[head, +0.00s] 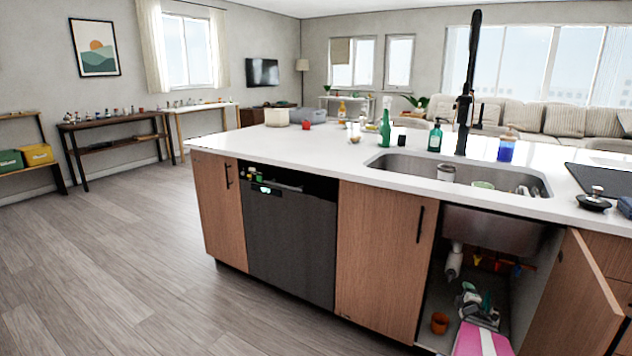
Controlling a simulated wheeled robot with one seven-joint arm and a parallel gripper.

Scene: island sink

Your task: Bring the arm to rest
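My arm and gripper do not show in the head view, so I cannot see the gripper's pose or whether it holds anything. The white-topped kitchen island (300,146) stands ahead and to the right. Its steel sink (400,163) holds a grey cup and a few other dishes. A tall black faucet (464,100) rises behind the sink.
A cabinet door (567,300) under the sink stands open into the floor space at the lower right. Inside are a pink item (475,340) and an orange cup (439,323). Bottles, including a blue one (507,148), stand on the counter. The wooden floor (130,270) at left is clear.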

